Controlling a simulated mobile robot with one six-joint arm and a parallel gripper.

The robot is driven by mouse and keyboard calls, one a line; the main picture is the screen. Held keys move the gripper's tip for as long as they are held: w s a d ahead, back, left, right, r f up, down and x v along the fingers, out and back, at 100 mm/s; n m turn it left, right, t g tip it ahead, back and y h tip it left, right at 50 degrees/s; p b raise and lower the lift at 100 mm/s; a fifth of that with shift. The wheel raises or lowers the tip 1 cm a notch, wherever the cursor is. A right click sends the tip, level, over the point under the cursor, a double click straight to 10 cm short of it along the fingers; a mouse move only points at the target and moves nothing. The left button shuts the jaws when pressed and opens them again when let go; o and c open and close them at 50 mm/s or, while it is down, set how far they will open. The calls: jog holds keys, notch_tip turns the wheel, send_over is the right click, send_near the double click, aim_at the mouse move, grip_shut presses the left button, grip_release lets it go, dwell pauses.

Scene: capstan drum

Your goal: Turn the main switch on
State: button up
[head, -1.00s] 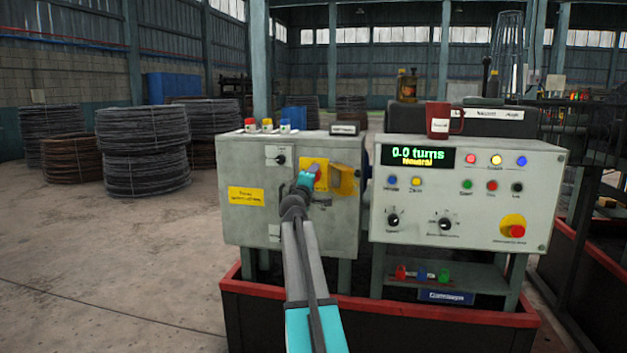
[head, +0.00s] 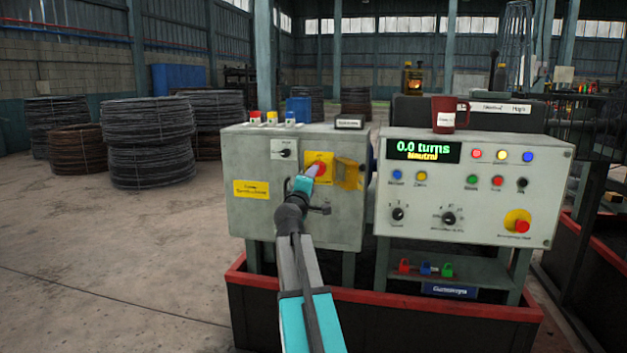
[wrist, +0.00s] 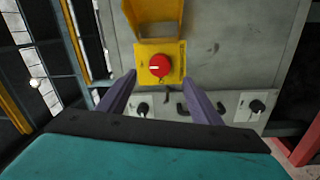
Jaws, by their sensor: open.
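The main switch (head: 320,168) is a red rotary knob on a yellow plate on the front of the left grey cabinet (head: 340,220). In the wrist view the red knob (wrist: 159,65) shows a white mark pointing to the left. A yellow hinged cover (head: 349,174) stands swung open beside the plate. My gripper (head: 311,172) is in front of the switch, its fingers partly overlapping the knob in the head view. In the wrist view my gripper (wrist: 158,80) is open, with the knob between and just beyond the two fingertips. Nothing is held.
Another black knob (head: 285,153) sits on the cabinet's upper left. The control panel (head: 470,230) at right has lights, knobs, an emergency button (head: 520,226) and a display reading "0.0 turns Neutral". A red mug (head: 443,116) stands on top. Open floor lies at left.

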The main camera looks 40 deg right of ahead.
jog(key=shift+v, duration=1.85)
